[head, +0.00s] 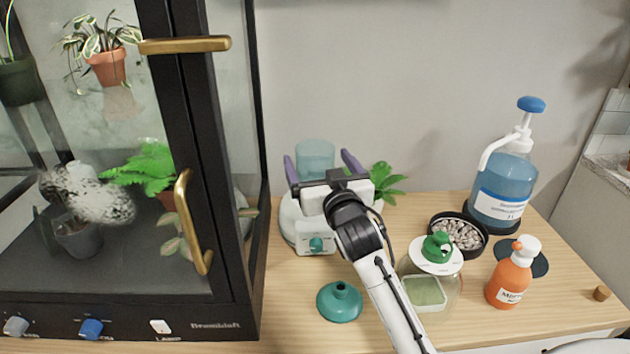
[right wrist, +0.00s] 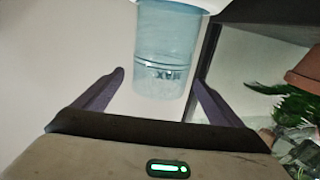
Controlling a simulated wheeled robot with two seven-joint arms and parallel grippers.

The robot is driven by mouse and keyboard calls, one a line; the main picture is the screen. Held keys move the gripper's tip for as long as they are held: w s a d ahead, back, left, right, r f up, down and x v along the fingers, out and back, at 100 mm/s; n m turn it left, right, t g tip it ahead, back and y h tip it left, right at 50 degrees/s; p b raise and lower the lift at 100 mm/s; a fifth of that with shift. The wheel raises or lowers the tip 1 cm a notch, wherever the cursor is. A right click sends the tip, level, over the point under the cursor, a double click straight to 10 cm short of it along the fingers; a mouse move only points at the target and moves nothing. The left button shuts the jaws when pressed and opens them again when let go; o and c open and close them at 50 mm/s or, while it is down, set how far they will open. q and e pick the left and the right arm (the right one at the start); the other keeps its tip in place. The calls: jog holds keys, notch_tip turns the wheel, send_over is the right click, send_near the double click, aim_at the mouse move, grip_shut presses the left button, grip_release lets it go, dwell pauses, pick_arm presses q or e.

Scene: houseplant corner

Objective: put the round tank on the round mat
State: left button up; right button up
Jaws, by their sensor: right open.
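The round tank (head: 315,158) is a clear blue cylinder standing upright on a white base unit (head: 317,242) with a green knob, left of centre in the head view. My right gripper (head: 320,160) is open, its purple fingers on either side of the tank. In the right wrist view the tank (right wrist: 166,50), marked MAX, shows between the open fingers (right wrist: 160,74), with gaps on both sides. The round mat (head: 539,267) is a dark disc at the right of the table, partly hidden by an orange bottle (head: 511,278). My left gripper is out of view.
A large blue pump bottle (head: 504,185), a bowl of pebbles (head: 461,234) and a green-topped jar (head: 445,259) stand near the mat. A teal funnel-shaped piece (head: 340,302) lies in front. A glass cabinet (head: 231,295) is at left, a leafy plant (head: 386,183) behind my gripper.

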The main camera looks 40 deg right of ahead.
aim_at(311, 146)
jog(key=x, duration=0.3)
jog(key=shift+w+d, duration=0.1)
jog(key=shift+w, duration=0.15)
jog(key=c, duration=1.8)
